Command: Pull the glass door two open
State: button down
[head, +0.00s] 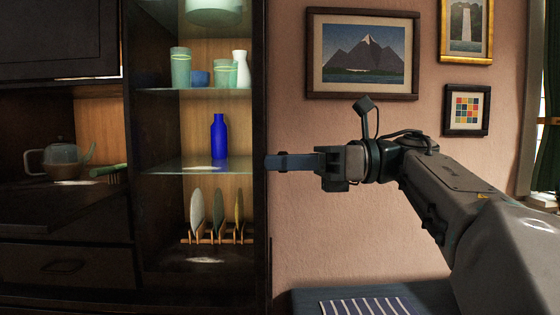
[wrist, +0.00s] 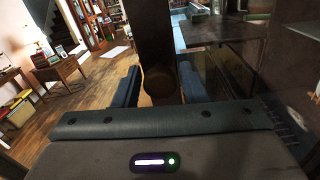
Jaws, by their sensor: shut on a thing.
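The glass door (head: 261,220) shows in the head view as a dark upright frame edge at the right of the lit shelves. My gripper (head: 272,162) reaches it from the right at mid-height. In the wrist view the dark door stile (wrist: 155,30) runs upright, with a round knob (wrist: 158,82) between my two blue fingers. My gripper (wrist: 158,88) is shut on the knob. Room floor shows beyond the stile there, so the door appears swung out; I cannot tell how far. The head view hides the knob.
Shelves hold green cups (head: 181,68), a blue bottle (head: 219,137) and plates in a rack (head: 218,212). A teapot (head: 62,155) stands in the left bay. Framed pictures (head: 362,54) hang on the right wall. A blue surface with a striped cloth (head: 365,306) lies below my arm.

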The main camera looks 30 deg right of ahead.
jog(key=shift+r, duration=0.1)
jog(key=c, duration=1.1)
grip_release()
jog(key=shift+w, duration=0.1)
jog(key=shift+p+v, duration=2.25)
jog(key=shift+v, duration=4.65)
